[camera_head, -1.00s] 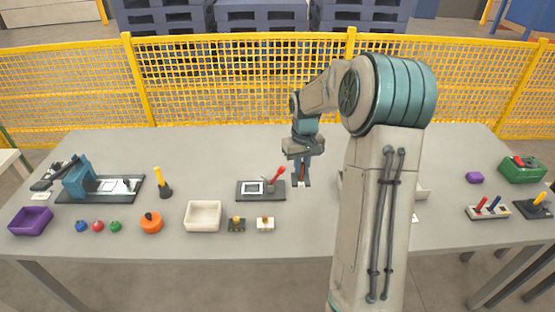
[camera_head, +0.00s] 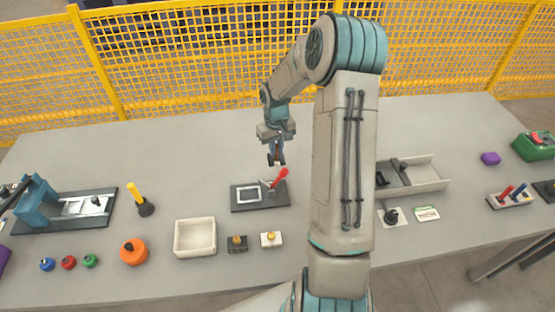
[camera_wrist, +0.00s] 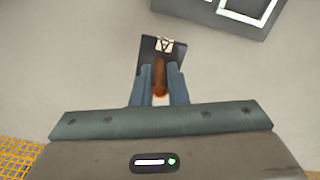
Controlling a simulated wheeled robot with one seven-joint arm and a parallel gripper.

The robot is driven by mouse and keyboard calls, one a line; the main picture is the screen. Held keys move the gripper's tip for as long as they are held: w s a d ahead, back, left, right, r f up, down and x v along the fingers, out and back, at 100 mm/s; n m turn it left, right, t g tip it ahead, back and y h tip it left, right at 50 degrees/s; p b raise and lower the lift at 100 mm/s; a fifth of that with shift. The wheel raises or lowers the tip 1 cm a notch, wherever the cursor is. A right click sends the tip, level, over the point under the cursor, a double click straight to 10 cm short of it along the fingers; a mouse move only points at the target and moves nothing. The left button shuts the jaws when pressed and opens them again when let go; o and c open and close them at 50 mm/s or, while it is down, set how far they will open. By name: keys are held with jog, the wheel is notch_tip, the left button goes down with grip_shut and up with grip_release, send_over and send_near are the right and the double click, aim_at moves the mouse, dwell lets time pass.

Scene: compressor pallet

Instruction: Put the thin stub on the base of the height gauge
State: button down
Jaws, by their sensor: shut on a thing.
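My gripper (camera_head: 276,158) is shut on a brown-handled piece. In the wrist view the round brown handle (camera_wrist: 160,80) sits between the two blue-grey fingers (camera_wrist: 160,88), with a dark plate (camera_wrist: 149,47) bearing a white triangle mark beyond the tips. My gripper is above the table, behind the dark fixture with the red lever. A blue upright device (camera_head: 38,196) on a dark base stands at the far left. A small black stub-like piece (camera_head: 391,215) stands on a white card right of my arm. I cannot tell which things are the thin stub and the height gauge.
The red-lever fixture (camera_head: 248,206), white tray (camera_head: 194,252), orange knob (camera_head: 133,252) and yellow-handled tool (camera_head: 139,199) are in front and left. A grey channel (camera_head: 432,182) lies right, partly hidden by my arm. The back left table is clear.

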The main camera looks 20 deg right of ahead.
aim_at(276, 158)
jog(key=shift+f, duration=2.9)
jog(key=c, duration=1.4)
grip_release()
jog(key=shift+c, duration=0.2)
jog(key=shift+p, duration=0.3)
